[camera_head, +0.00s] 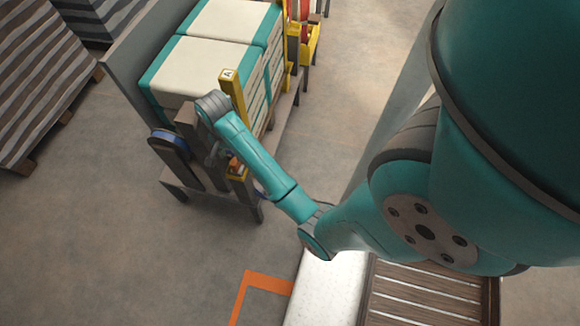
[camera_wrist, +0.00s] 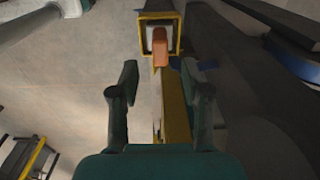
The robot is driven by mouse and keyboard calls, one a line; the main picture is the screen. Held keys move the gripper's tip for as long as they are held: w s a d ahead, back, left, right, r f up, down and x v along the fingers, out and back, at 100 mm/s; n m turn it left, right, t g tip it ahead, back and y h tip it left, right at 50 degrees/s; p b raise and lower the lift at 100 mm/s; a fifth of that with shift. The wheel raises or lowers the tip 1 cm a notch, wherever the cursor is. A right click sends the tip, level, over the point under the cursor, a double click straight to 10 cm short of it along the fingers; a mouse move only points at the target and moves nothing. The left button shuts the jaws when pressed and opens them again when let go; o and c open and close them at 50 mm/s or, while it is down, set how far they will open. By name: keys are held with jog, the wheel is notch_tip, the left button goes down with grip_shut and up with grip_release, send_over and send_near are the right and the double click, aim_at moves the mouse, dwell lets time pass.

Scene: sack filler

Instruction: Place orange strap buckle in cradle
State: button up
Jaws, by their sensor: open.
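The orange buckle (camera_wrist: 160,47) shows in the wrist view at the mouth of a small yellow-framed holder, which looks like the cradle (camera_wrist: 178,36). Its upper part lies within the frame and its lower end sticks out toward me. In the head view a small orange patch (camera_head: 235,165) shows above a yellow edge (camera_head: 236,177), partly hidden by my arm. My gripper (camera_wrist: 160,80) is open, with its two fingers apart on either side of the line to the buckle. Nothing is between the fingertips, and the buckle is beyond them. The fingers are hard to make out in the head view.
A yellow post marked A (camera_head: 232,95) stands close behind my wrist. White and teal sacks (camera_head: 215,55) are stacked on a rack beside it. A dark roller unit with a blue band (camera_head: 168,138) is at left. Open floor (camera_head: 90,230) lies in front.

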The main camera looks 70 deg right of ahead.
jog(key=s+a+f+n+t+h, duration=0.1)
jog(key=s+a+f+n+t, duration=0.25)
jog(key=s+a, duration=0.3)
jog(key=s+a+f+n+t+h, duration=0.1)
jog(key=s+a+f+n+t, duration=0.3)
jog(key=a, duration=0.4)
jog(key=s+a+r+n+t+y, duration=0.1)
jog(key=s+a+r+n+t, duration=0.2)
jog(key=s+r, duration=0.6)
jog(key=s+a+r+n+t+y, duration=0.1)
jog(key=s+a+r+n+t, duration=0.3)
jog(key=s+r, duration=0.5)
notch_tip(320, 180, up, 6)
jog(key=n, duration=0.2)
jog(key=shift+a+n, duration=0.2)
jog(key=shift+n, duration=0.15)
